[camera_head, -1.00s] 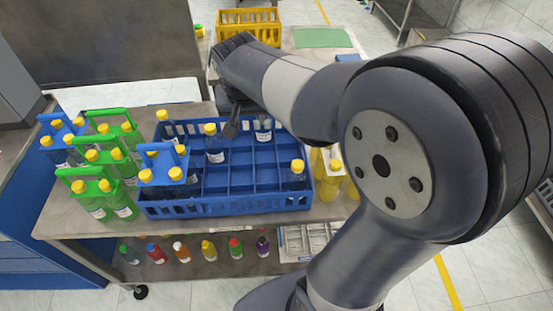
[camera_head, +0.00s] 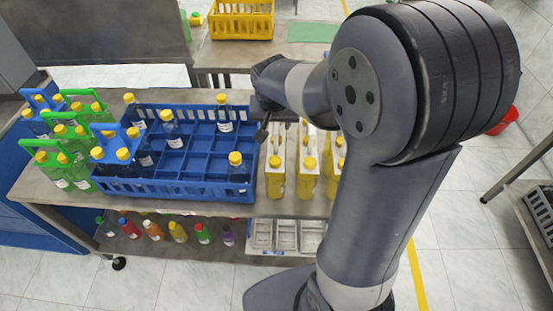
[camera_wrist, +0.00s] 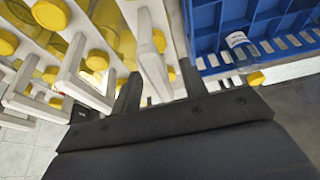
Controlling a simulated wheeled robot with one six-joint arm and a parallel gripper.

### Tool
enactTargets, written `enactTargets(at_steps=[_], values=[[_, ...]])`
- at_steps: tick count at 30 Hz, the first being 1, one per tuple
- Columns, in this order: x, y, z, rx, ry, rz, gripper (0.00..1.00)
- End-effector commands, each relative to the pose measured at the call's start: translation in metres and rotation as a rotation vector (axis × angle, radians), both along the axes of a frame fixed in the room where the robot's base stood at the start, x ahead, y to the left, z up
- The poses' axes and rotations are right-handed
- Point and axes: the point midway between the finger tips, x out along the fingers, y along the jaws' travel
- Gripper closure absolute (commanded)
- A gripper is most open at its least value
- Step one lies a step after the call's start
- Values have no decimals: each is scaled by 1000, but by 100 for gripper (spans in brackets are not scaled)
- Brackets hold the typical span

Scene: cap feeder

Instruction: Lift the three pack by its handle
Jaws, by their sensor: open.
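Several packs of yellow bottles with white handles stand right of the blue crate; the head view shows a left pack (camera_head: 276,170), a middle one (camera_head: 308,165) and a right one (camera_head: 337,165), partly behind my arm. Which is the three pack I cannot tell for sure. My gripper (camera_head: 264,130) is open above the left pack, beside the crate's right end. In the wrist view, a white handle (camera_wrist: 151,55) appears between the fingers of my gripper (camera_wrist: 160,85). I cannot tell how deep it lies between them. The gripper holds nothing that I can see.
The blue crate (camera_head: 190,190) holds a few bottles with yellow caps. Green carriers (camera_head: 62,165) and a blue carrier (camera_head: 118,150) stand at the left. Coloured bottles (camera_head: 153,230) and grey trays (camera_head: 285,235) sit on the lower shelf. A yellow crate (camera_head: 242,20) stands behind.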

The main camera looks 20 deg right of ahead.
Motion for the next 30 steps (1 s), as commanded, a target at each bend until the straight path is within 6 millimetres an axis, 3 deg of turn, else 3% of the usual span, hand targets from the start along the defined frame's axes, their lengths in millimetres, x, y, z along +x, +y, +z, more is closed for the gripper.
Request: enactTargets(at_steps=[6, 16, 30], values=[[9, -5, -26, -1, 4, 0, 58], [12, -5, -31, -1, 1, 0, 58], [12, -5, -31, 0, 1, 0, 96]])
